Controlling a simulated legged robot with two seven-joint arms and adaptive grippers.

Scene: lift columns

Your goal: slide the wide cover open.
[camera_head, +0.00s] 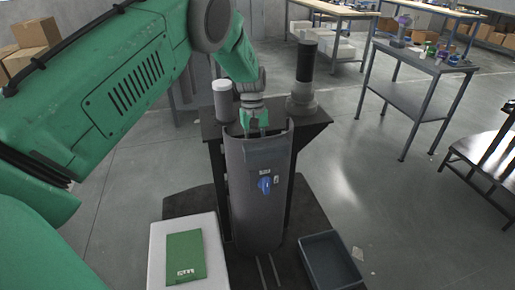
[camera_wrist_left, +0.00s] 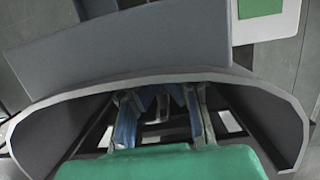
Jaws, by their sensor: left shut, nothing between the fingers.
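The wide cover (camera_head: 255,205) is a dark grey curved panel on the front of the column, upright, with a small blue part (camera_head: 265,185) and labels on its face. My left gripper (camera_head: 254,128) is at the cover's open top, just behind its upper rim. In the left wrist view the cover's curved rim (camera_wrist_left: 145,76) arches around my left gripper (camera_wrist_left: 160,104), whose fingers reach down into the hollow behind the cover. The fingers are shut with nothing between them. Whether they touch the cover's inner face is not clear. My right gripper is not in view.
A white cylinder (camera_head: 222,100) and a black-topped post (camera_head: 305,75) flank the column top. A pale box with a green sheet (camera_head: 186,257) stands front left, and a dark open bin (camera_head: 329,262) front right. Worktables (camera_head: 415,75) stand farther back, with open floor between.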

